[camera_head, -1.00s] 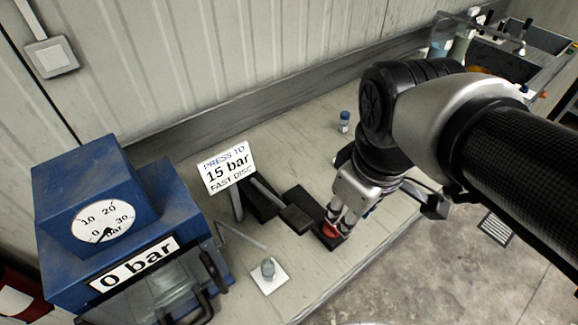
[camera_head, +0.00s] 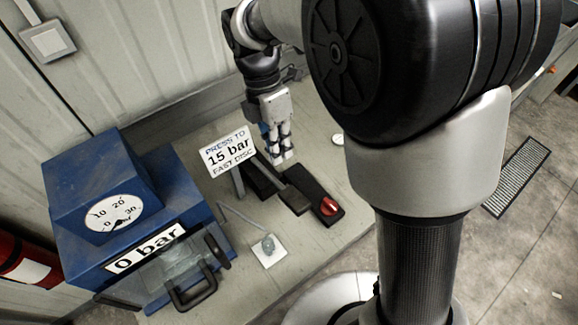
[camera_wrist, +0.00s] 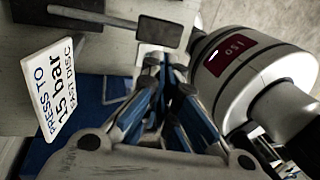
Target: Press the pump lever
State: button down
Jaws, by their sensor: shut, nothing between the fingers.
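The pump lever is a thin bar ending in a dark flat pad (camera_head: 295,200), beside the sign in the head view. In the wrist view the pad (camera_wrist: 159,32) and its bar show at the top, beyond my fingertips. My gripper (camera_head: 283,164) is shut and empty, pointing down above the back of the pump, behind and slightly left of the pad. Its fingertips (camera_wrist: 164,60) look apart from the pad.
A sign (camera_head: 227,151) reads "Press to 15 bar fast disc". A red knob (camera_head: 329,206) sits on a dark base right of the pad. A small metal piece on a white plate (camera_head: 268,250) stands in front. My arm covers the right of the bench.

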aim_at(293, 202)
jog(key=b+x, duration=0.3)
jog(key=x, duration=1.1)
jog(key=shift+s+d, duration=0.1)
jog(key=shift+t+y, duration=0.3)
jog(key=shift+t, duration=0.2)
jog(key=f+b, duration=0.1)
jog(key=s+f+b, duration=0.1)
jog(key=f, duration=0.1)
jog(key=d+f+b, duration=0.1)
jog(key=f, duration=0.1)
jog(key=shift+s+f+b, duration=0.25)
jog(key=shift+s+b, duration=0.05)
jog(key=shift+b, duration=0.05)
jog(key=shift+s+d+f, duration=0.1)
jog(key=shift+s+f, duration=0.15)
jog(key=shift+f, duration=0.25)
notch_tip(293, 202, up, 15)
jog(key=p, duration=0.6)
jog(key=shift+w+a, duration=0.2)
jog(key=shift+w, duration=0.2)
